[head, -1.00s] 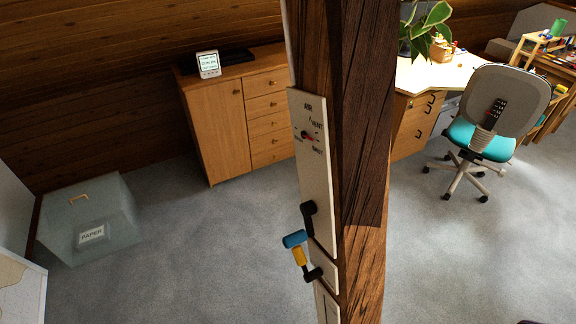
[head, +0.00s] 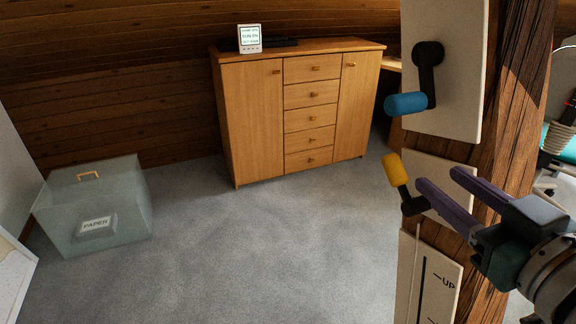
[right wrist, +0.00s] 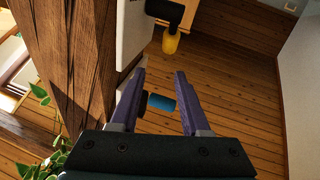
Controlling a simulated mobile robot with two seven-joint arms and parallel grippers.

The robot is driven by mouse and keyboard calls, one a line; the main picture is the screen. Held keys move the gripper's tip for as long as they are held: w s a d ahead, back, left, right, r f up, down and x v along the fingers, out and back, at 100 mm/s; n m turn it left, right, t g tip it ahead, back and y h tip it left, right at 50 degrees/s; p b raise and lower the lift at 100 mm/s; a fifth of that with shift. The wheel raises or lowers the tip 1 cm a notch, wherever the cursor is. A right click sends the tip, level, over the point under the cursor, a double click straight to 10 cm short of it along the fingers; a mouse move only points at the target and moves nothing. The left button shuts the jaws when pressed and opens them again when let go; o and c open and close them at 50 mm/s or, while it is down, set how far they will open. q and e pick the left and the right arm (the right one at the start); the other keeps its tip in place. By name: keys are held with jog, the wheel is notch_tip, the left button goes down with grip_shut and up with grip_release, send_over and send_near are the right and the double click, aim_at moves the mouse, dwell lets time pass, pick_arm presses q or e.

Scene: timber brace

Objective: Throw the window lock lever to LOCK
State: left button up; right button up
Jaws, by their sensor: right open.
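A lever with a black arm and blue grip (head: 405,103) is mounted on the upper plate of the timber post in the head view. Below it, a lever with a yellow grip (head: 396,169) angles up and left from its black pivot on a smaller plate. No LOCK marking is readable, so I cannot tell which is the window lock lever. My right gripper (head: 438,177) is open, its purple fingers by the yellow lever's plate. In the right wrist view, the blue grip (right wrist: 160,102) shows between the open fingers (right wrist: 160,73), the yellow grip (right wrist: 170,40) beyond their tips. My left gripper is out of view.
The timber post (head: 520,110) stands close at the right. A lower plate (head: 445,280) reads "UP" beside a dark slot. A wooden cabinet (head: 250,120) and a clear PAPER bin (head: 125,215) stand further back. The carpet between is clear.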

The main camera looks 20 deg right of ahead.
jog(key=t+b, duration=0.2)
jog(key=b, duration=0.2)
send_near(403, 180)
jog(key=w, duration=0.3)
jog(key=shift+n+y, duration=0.3)
jog(key=shift+y, duration=0.1)
jog(key=w, duration=0.3)
jog(key=w+d, duration=0.1)
jog(key=w, duration=0.5)
jog(key=shift+w+d+r+b, duration=0.15)
jog(key=shift+w+b, duration=0.15)
jog(key=shift+b, duration=0.1)
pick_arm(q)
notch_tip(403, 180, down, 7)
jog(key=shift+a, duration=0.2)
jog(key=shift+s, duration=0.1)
pick_arm(e)
grip_shut()
